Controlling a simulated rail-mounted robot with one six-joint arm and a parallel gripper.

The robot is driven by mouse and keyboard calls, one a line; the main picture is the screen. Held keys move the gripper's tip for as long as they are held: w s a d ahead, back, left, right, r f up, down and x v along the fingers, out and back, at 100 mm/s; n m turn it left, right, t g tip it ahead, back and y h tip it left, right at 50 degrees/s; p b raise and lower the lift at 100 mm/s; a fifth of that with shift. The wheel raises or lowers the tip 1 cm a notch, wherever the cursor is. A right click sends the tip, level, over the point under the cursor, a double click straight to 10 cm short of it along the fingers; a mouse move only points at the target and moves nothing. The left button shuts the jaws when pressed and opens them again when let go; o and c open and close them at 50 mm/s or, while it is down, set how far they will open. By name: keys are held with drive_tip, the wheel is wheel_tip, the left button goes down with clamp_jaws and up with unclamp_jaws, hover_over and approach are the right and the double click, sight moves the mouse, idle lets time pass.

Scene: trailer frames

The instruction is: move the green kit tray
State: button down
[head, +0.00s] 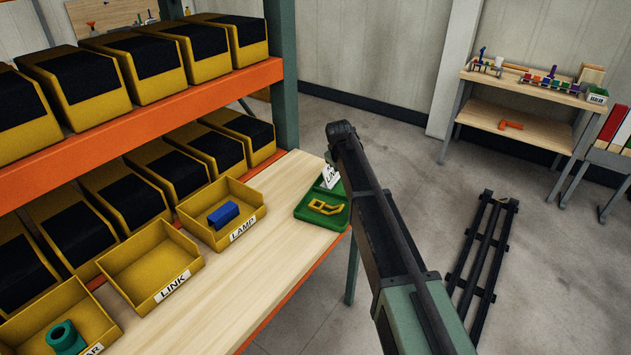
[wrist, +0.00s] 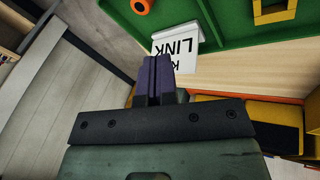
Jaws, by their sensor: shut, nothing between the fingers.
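The green kit tray (head: 303,213) lies at the right end of the wooden bench, partly behind my arm. It holds a yellow bracket-shaped part (head: 325,207). A white LINK card (head: 330,177) stands at the tray's edge. In the wrist view the tray (wrist: 222,22) fills the top, with an orange ring (wrist: 142,5) and a yellow part (wrist: 272,10). My gripper (wrist: 154,62) has its purple fingers together and empty, pointing toward the LINK card (wrist: 178,45) and overlapping its lower left. I cannot tell whether they touch it. In the head view my arm hides the gripper.
Yellow bins stand left on the bench: LAMP (head: 243,229) with a blue block (head: 223,215), an empty LINK bin (head: 172,289), and one with a green cylinder (head: 65,338). Shelves of bins rise behind. A black rack (head: 483,250) lies on the floor to the right.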

drive_tip(key=s+a+m+g+y, duration=0.1)
drive_tip(key=a+m, duration=0.1)
drive_tip(key=m, duration=0.8)
drive_tip(key=m+g+y+b, duration=0.25)
drive_tip(key=m+b, duration=0.75)
drive_tip(key=m, duration=1.5)
approach(312, 195)
drive_tip(key=shift+t, duration=0.35)
drive_tip(key=f, duration=0.2)
drive_tip(key=s+d+f, duration=0.1)
drive_tip(key=f, duration=0.1)
drive_tip(key=s+d+f, duration=0.1)
drive_tip(key=f, duration=0.1)
drive_tip(key=shift+s+f, duration=0.25)
drive_tip(key=shift+f, duration=0.15)
drive_tip(key=shift+w+a+r+p, duration=0.25)
drive_tip(key=shift+w+a+r, duration=0.1)
drive_tip(key=shift+w+a, duration=0.25)
drive_tip(key=shift+w+a+r+p, duration=0.3)
drive_tip(key=shift+w+a, duration=0.15)
drive_tip(key=shift+w, duration=0.15)
drive_tip(key=shift+w+a, duration=0.25)
drive_tip(key=shift+a, duration=0.05)
